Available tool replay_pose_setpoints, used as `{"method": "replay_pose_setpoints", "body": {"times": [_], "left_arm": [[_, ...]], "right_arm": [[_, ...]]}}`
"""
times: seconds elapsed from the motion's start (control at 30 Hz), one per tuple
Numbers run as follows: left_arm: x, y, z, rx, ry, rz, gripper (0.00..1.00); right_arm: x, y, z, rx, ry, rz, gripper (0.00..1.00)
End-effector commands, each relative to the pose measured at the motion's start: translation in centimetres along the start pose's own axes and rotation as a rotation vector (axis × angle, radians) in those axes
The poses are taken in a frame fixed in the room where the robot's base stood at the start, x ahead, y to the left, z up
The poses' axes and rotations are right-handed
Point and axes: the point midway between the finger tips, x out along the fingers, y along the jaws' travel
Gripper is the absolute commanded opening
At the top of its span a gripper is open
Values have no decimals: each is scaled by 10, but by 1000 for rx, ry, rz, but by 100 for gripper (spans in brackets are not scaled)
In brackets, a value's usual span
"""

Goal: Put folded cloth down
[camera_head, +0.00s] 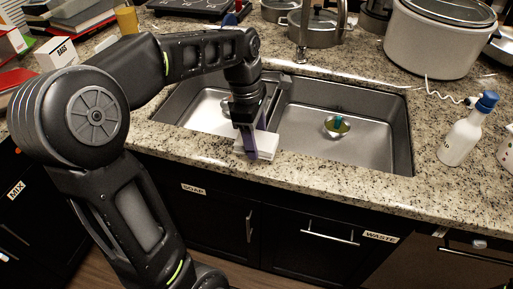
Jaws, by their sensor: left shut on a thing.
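The folded cloth (265,143) is a small white, flat block at the front edge of the double sink, near the divider. My left gripper (250,147) reaches down from above, its fingers at the cloth's left part, and it is shut on the cloth. Whether the cloth rests on the counter rim or hangs just above it, I cannot tell. The fingers hide part of the cloth. My right gripper does not show.
The sink (345,110) has two basins; the right one holds a small bowl (336,127). A stockpot (318,28) is behind the faucet. The front counter strip right of the cloth is clear.

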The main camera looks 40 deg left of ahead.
Motion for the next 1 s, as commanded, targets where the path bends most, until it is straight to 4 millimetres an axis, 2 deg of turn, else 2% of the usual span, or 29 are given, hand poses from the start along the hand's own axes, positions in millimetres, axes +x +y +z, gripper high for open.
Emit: {"method": "replay_pose_setpoints", "body": {"times": [0.3,0.7,0.73,1.0], "left_arm": [[35,-1,-5,0,0,-2,26],[40,0,-6,0,0,-1,26],[40,0,-6,0,0,-1,60],[39,0,-6,0,0,-1,80]], "right_arm": [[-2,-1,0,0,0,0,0],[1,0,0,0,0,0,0],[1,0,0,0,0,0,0],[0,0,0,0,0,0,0]]}}
